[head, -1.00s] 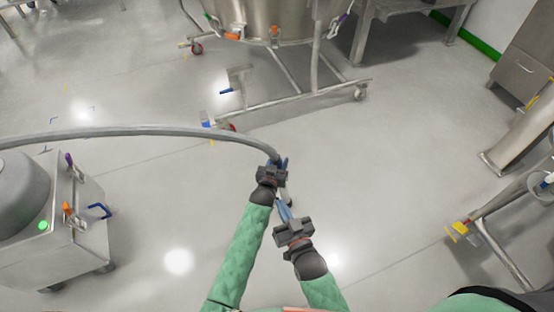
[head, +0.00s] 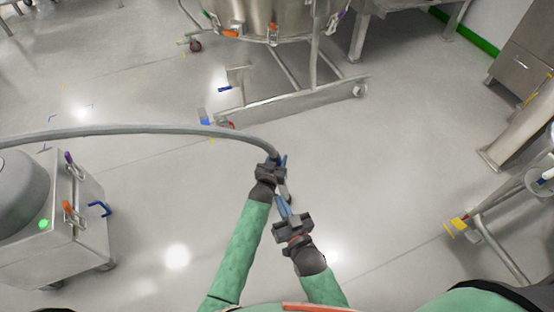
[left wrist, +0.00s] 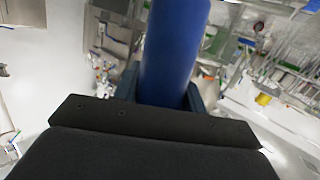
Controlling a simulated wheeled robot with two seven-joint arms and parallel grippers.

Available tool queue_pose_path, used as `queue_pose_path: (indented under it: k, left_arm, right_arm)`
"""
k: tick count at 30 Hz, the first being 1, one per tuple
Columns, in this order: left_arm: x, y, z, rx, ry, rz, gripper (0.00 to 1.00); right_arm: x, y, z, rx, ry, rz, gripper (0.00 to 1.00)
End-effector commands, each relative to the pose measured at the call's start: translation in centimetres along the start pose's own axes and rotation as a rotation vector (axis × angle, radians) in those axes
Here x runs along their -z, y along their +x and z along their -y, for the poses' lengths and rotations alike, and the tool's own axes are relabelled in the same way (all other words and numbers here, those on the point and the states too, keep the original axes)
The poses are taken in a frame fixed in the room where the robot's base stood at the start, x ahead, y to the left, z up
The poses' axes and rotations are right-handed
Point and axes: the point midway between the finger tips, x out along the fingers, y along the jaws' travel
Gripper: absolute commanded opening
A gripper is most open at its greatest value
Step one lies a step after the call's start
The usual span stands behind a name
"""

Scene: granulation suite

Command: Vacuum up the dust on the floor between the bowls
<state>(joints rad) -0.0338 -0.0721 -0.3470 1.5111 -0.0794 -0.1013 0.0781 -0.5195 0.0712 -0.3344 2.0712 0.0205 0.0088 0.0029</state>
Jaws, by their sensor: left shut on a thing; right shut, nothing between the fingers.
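My left gripper (head: 270,172) is shut on the blue handle of the vacuum wand, where the grey hose (head: 140,129) joins it. In the left wrist view the blue handle (left wrist: 173,52) stands between the fingers. My right gripper (head: 291,226) is shut and empty, close to the lower part of the blue wand (head: 282,206). The vacuum unit (head: 75,245), a steel box with a grey drum and a green light, stands at the left. A large steel bowl (head: 262,18) sits on a wheeled frame at the top. I cannot make out dust on the floor.
The bowl's wheeled frame (head: 290,103) reaches low across the floor ahead. A steel stand with yellow parts (head: 458,226) is at the right, and a steel cabinet (head: 522,62) is at the upper right. The floor (head: 390,160) between them is open.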

Motion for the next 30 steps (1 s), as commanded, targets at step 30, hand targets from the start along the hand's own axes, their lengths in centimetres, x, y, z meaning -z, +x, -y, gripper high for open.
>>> queue_pose_path:
  k: [30]
  left_arm:
    - [8.0, -1.3, -0.6, 0.000, 0.000, -0.002, 0.18]
  right_arm:
    - [7.2, 0.0, 0.9, 0.000, 0.000, 0.000, 0.00]
